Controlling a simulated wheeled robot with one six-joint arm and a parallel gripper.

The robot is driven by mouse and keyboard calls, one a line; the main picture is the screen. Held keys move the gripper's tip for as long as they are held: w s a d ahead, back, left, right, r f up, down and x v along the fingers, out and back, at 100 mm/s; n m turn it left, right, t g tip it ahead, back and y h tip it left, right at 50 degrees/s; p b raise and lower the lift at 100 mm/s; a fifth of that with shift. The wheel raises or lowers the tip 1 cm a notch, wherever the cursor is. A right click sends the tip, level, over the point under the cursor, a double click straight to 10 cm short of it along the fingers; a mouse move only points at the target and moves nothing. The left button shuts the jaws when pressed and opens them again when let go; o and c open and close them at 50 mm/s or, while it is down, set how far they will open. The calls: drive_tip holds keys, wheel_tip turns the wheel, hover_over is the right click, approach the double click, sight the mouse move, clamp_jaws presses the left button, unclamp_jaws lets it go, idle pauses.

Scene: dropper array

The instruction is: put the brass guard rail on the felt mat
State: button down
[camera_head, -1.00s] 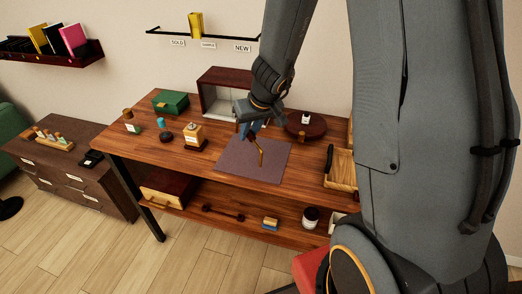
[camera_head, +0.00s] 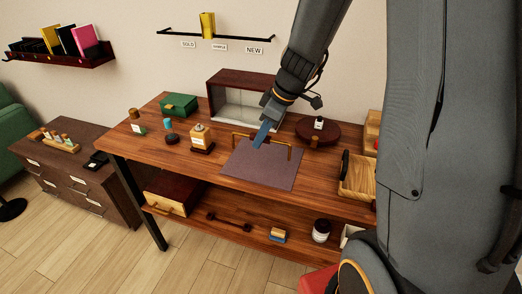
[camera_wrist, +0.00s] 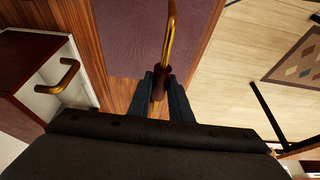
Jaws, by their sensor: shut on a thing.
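The brass guard rail (camera_wrist: 170,32) is a thin golden bar with bent ends. My gripper (camera_head: 257,144) has blue fingers and is shut on one end of the rail; the wrist view shows the fingers (camera_wrist: 162,92) around a dark brown part there. In the head view the rail's other end (camera_head: 290,153) reaches right over the felt mat. The felt mat (camera_head: 262,174) is a flat purple-grey rectangle on the table, and it fills the wrist view's upper middle (camera_wrist: 135,35). I cannot tell whether the rail touches it.
A dark red open case (camera_head: 243,80) stands behind the mat, with a brass handle-like bar (camera_wrist: 68,75) near it. A bottle on a wooden base (camera_head: 200,138) is left, a round dark stand (camera_head: 318,134) right, and a wooden tray (camera_head: 357,178) farther right.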

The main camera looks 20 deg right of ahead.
drive_tip(key=shift+f, duration=2.45)
drive_tip(key=shift+f, duration=0.15)
drive_tip(key=c, duration=1.6)
unclamp_jaws()
drive_tip(key=shift+r+p, duration=0.25)
drive_tip(key=shift+p, duration=0.05)
drive_tip(key=b+v, duration=0.2)
drive_tip(key=v, duration=0.9)
drive_tip(key=shift+d+r, duration=0.15)
drive_tip(key=shift+r, duration=0.1)
drive_tip(key=s+a+f+m+h, duration=0.1)
drive_tip(key=s+f+m, duration=0.1)
drive_tip(key=s+m, duration=0.1)
drive_tip(key=s+a+f+m+g+h, duration=0.1)
drive_tip(key=s+f+m, duration=0.2)
drive_tip(key=s, duration=0.3)
drive_tip(key=s+a+f+m+h, duration=0.1)
drive_tip(key=s+f+m, duration=0.1)
drive_tip(key=s+m, duration=0.2)
drive_tip(key=shift+s+a+f+m+g+h, duration=0.15)
drive_tip(key=shift+s+m+g+h, duration=0.2)
drive_tip(key=shift+s, duration=0.35)
